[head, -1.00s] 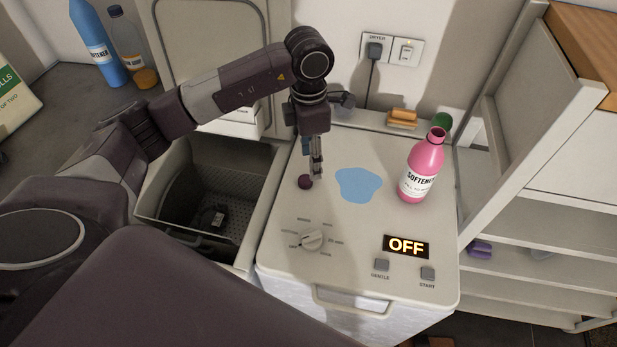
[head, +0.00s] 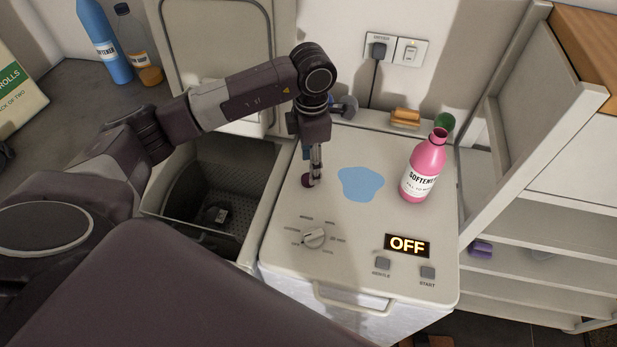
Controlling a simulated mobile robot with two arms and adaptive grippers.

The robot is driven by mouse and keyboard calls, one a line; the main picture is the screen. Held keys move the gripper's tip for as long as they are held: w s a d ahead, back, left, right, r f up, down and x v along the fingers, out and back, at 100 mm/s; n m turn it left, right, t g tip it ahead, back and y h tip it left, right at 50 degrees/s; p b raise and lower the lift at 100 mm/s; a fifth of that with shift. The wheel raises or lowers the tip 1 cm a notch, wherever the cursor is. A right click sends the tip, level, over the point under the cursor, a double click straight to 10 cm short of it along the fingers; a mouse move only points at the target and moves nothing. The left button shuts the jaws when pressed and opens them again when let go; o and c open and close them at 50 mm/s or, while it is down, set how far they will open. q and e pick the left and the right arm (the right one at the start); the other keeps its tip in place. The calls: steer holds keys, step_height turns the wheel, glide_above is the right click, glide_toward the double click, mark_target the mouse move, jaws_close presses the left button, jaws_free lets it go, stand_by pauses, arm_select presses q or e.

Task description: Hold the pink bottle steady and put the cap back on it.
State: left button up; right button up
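My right gripper is not in view.
A blue puddle-like patch (head: 361,184) lies between the gripper and the bottle. An open tub (head: 220,185) is left of the lid. A shelf unit (head: 530,235) stands at right.

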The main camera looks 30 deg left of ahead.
mark_target(308, 180)
arm_select(q)
steer(key=f, duration=0.1)
steer(key=f+p, duration=0.1)
steer(key=f, duration=0.1)
steer(key=f+p, duration=0.1)
steer(key=shift+a+f, duration=0.2)
steer(key=shift+a, duration=0.05)
steer(key=shift+f, duration=0.3)
steer(key=shift+c, duration=0.2)
steer(key=c, duration=0.7)
